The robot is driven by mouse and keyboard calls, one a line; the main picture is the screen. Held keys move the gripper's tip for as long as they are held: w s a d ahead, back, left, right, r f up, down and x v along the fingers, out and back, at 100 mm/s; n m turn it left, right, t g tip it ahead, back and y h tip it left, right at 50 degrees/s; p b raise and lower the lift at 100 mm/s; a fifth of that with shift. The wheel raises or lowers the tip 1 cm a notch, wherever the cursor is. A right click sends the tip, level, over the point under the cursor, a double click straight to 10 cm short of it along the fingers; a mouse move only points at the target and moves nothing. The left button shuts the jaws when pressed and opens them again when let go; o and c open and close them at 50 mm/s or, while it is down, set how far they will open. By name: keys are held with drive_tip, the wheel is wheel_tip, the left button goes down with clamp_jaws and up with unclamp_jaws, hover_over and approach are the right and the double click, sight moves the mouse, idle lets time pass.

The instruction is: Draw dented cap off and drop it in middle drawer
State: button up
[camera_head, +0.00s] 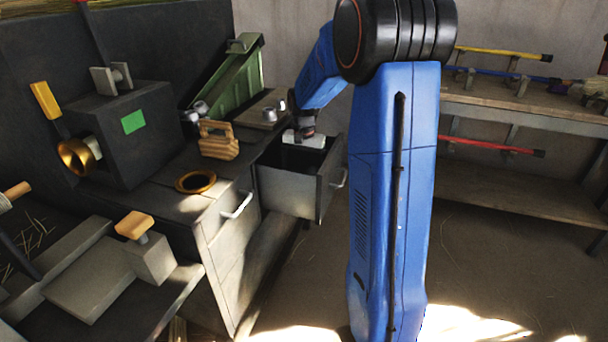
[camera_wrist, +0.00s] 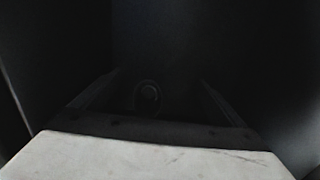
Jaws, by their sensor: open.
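My gripper (camera_head: 303,138) is at the mouth of an open grey drawer (camera_head: 288,188), pointing down into its dark inside. In the wrist view my gripper (camera_wrist: 160,88) has its two fingers spread. A small, round, dim cap-like thing (camera_wrist: 149,93) shows between the fingers, apart from both; it seems to lie in the drawer. It is too dark to tell whether it is dented. Silvery caps (camera_head: 268,114) stand on a board on the bench just left of my gripper. The drawer's floor is hidden in the head view.
Wooden blocks (camera_head: 219,140) and a brass ring (camera_head: 196,181) lie on the bench top. A green chute (camera_head: 230,82) stands behind. A closed drawer with a handle (camera_head: 237,205) is at the front left. A rack with coloured handles (camera_head: 500,95) stands right.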

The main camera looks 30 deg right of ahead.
drive_tip(key=shift+r, duration=2.8)
drive_tip(key=shift+r, duration=0.15)
wheel_tip(320, 180, up, 12)
idle(0.5)
idle(0.4)
drive_tip(key=s+a+n+t, duration=0.1)
drive_tip(key=s+a+n, duration=0.2)
drive_tip(key=s+a, duration=0.4)
drive_tip(key=s+a+n+t, duration=0.15)
drive_tip(key=s+a, duration=0.35)
drive_tip(key=s, duration=0.5)
drive_tip(key=s+a+f+n+t, duration=0.1)
drive_tip(key=s+a+f+n, duration=0.2)
drive_tip(key=s, duration=0.4)
drive_tip(key=s+a+f+n+t, duration=0.1)
drive_tip(key=s+a+f+n, duration=0.2)
drive_tip(key=s+f, duration=0.2)
drive_tip(key=s, duration=0.3)
drive_tip(key=shift+s+a, duration=0.1)
